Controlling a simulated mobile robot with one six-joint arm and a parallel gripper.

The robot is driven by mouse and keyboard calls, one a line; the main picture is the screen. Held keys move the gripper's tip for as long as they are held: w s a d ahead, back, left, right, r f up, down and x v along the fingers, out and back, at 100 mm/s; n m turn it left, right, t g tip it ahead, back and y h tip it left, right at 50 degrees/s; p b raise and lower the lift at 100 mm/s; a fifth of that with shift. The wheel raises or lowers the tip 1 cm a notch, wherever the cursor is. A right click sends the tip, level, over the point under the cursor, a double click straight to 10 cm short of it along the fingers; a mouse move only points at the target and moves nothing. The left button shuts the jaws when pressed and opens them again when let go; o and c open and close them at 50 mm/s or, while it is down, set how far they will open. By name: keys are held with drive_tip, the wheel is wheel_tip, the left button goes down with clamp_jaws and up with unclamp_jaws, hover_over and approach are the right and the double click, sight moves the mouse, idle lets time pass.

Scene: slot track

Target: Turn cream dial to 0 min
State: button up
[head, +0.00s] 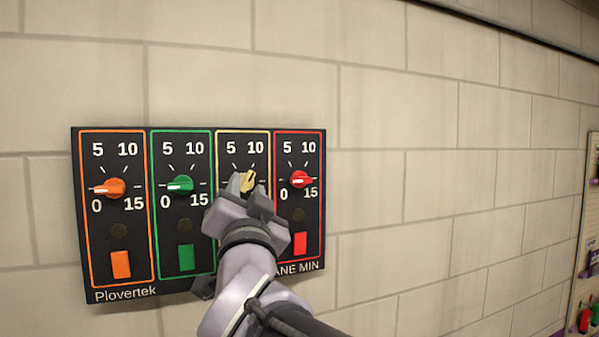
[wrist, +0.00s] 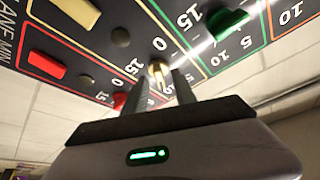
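The cream dial (head: 248,178) is third from the left on a black wall panel (head: 200,284). My gripper (head: 247,187) is in front of it and hides its lower part and its 0 mark. In the wrist view the cream dial (wrist: 158,75) shows between and just beyond the two fingertips (wrist: 161,79). The fingers are apart, with a gap on each side of the dial. I cannot clearly tell where its pointer aims.
An orange dial (head: 109,188) and a green dial (head: 180,185) are to the left. A red dial (head: 300,180) is close on the right. Orange (head: 121,264), green (head: 186,257) and red (head: 300,240) rectangles sit below. Bare wall lies right of the panel.

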drive_tip(key=shift+x, duration=0.95)
drive_tip(key=shift+f, duration=0.1)
drive_tip(key=shift+s, duration=0.1)
clamp_jaws()
drive_tip(key=shift+f, duration=0.1)
